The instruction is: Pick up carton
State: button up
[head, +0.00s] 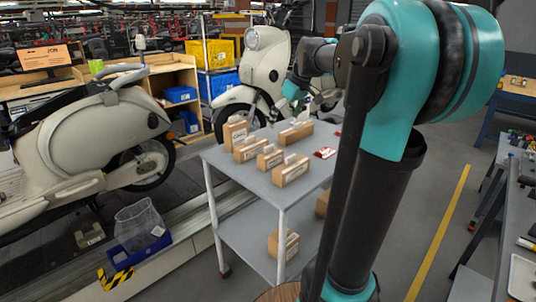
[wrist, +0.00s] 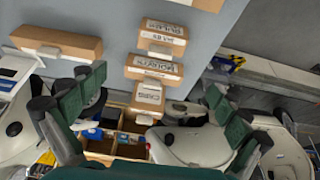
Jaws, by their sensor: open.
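Several brown cartons with white labels stand on the grey top of a trolley (head: 245,183) in the head view, among them a front carton (head: 291,172), a middle carton (head: 270,158) and a far-right carton (head: 296,134). In the wrist view, a small carton (wrist: 147,96), a wider carton (wrist: 156,67) and another carton (wrist: 163,36) form a row between the fingers. A long carton (wrist: 57,42) lies to the left. My gripper (wrist: 155,86) is open and empty, its green-padded fingers apart. In the head view my arm hides much of the gripper.
More cartons (head: 284,244) sit on the trolley's lower shelf. A red-and-white item (head: 325,153) lies on its top. A cream scooter (head: 75,145) stands left on the conveyor, another (head: 265,75) behind. A blue bin (head: 138,246) is at lower left. Floor (head: 425,215) is clear right.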

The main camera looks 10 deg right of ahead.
aim_at(270, 152)
jog(key=x, duration=1.7)
jog(key=shift+s, duration=0.3)
jog(key=shift+c, duration=0.6)
jog(key=c, duration=0.8)
notch_tip(270, 152, up, 20)
